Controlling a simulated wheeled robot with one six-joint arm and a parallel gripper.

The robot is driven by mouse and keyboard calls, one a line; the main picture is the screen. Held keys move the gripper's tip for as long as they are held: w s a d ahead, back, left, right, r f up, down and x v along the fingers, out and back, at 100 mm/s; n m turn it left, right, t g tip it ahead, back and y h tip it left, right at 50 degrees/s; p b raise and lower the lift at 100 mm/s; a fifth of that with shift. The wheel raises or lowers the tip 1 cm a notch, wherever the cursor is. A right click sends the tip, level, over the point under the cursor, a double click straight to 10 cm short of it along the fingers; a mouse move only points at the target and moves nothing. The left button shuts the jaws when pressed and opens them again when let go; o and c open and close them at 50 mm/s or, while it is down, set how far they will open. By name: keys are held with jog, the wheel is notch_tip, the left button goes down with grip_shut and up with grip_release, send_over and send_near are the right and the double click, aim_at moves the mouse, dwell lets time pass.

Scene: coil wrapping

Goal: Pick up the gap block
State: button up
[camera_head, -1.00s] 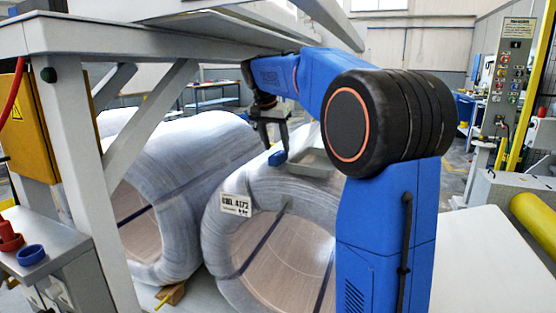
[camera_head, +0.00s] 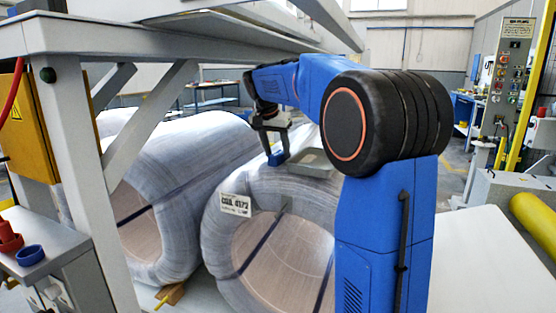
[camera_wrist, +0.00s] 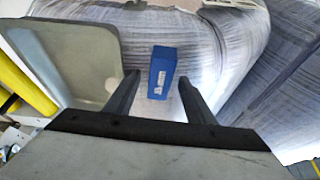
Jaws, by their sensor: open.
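The gap block is a small blue block with a pale label. In the wrist view the blue block (camera_wrist: 161,72) lies on the wrapped coil, ahead of my fingertips and between their lines. My gripper (camera_wrist: 158,78) is open and empty, one dark finger on each side. In the head view my gripper (camera_head: 275,141) hangs over the top of the front coil (camera_head: 225,205), with the blue block (camera_head: 277,158) just under it. The head view does not show clearly whether the fingers reach beside the block.
A shallow grey tray (camera_wrist: 75,60) lies left of the block in the wrist view; in the head view the tray (camera_head: 313,163) is right of it. A second wrapped coil (camera_head: 185,160) stands to the left. A grey steel frame (camera_head: 70,120) rises at the left.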

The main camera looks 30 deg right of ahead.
aim_at(280, 152)
jog(key=c, duration=1.2)
jog(key=shift+r, duration=0.1)
notch_tip(280, 152, up, 2)
jog(key=shift+r, duration=1)
jog(key=s+a, duration=0.4)
jog(key=a, duration=0.3)
jog(key=s+a, duration=0.5)
jog(key=a, duration=0.3)
jog(key=shift+s+a+f, duration=0.15)
jog(key=shift+s, duration=0.1)
